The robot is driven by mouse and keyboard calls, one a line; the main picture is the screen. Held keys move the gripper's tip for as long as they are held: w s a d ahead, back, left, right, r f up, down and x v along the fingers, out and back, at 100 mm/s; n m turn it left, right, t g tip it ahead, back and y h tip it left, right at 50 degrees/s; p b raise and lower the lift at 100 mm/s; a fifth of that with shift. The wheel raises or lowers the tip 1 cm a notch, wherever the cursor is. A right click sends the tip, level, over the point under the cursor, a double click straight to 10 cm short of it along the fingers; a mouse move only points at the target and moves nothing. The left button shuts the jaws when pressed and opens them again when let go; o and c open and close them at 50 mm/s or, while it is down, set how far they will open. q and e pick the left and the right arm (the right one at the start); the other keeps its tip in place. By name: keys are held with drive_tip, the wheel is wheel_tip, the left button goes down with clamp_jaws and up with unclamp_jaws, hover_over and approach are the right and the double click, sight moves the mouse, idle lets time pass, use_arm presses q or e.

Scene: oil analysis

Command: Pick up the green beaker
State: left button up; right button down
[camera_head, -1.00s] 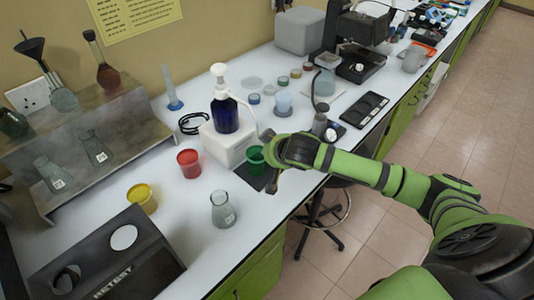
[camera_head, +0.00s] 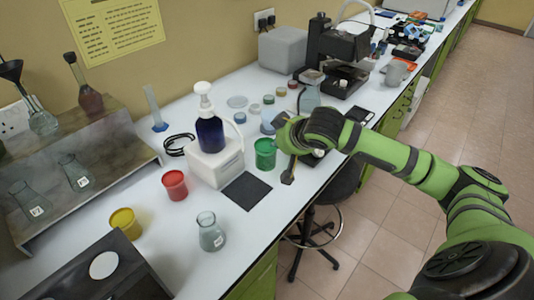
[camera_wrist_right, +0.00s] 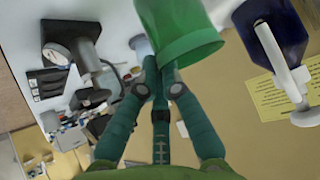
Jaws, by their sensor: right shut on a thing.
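The green beaker (camera_head: 265,154) is at my right gripper (camera_head: 286,140) in the head view, upright and apparently raised above the bench, behind a dark square mat (camera_head: 246,191). In the right wrist view the green beaker (camera_wrist_right: 188,35) fills the top middle, partly cut off by the frame. The fingertips of my right gripper (camera_wrist_right: 162,82) are closed at its rim and grip it. My left gripper is in neither view.
A white box (camera_head: 216,162) with a blue pump bottle (camera_head: 210,134) stands close left of the beaker. A red beaker (camera_head: 175,185), yellow beaker (camera_head: 125,222) and flask (camera_head: 210,232) stand nearer. A microscope (camera_head: 345,55) stands behind.

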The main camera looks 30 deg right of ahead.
drive_tip(key=d+r+b, duration=0.1)
drive_tip(key=d+r, duration=0.2)
drive_tip(key=d, duration=0.2)
drive_tip(key=shift+s, duration=0.45)
drive_tip(key=shift+d+r, duration=0.2)
idle(1.9)
